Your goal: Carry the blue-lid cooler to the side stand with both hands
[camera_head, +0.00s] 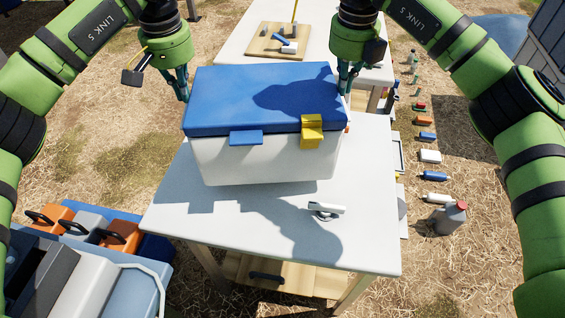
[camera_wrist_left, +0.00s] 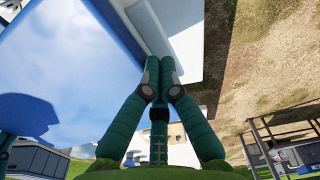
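The cooler (camera_head: 265,160) has a white body, a blue lid (camera_head: 255,95), a blue latch and a yellow latch on its front. It is slightly tilted over the white table (camera_head: 235,222) and looks raised a little, with shadow under it. My left gripper (camera_head: 182,88) is at its left end; in the left wrist view its fingers (camera_wrist_left: 158,70) are closed together against the cooler's side, next to the blue lid (camera_wrist_left: 65,60). My right gripper (camera_head: 347,80) is at its right end, fingertips partly hidden. The grip points themselves are hard to see. I cannot tell which surface is the side stand.
A second white table (camera_head: 240,35) behind carries a wooden board (camera_head: 272,42) with small items. A white-handled item (camera_head: 326,210) lies on the near table. Several bottles and a grey jug (camera_head: 448,218) are on the ground at right. A cart with blue and orange cases (camera_head: 118,238) stands at lower left.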

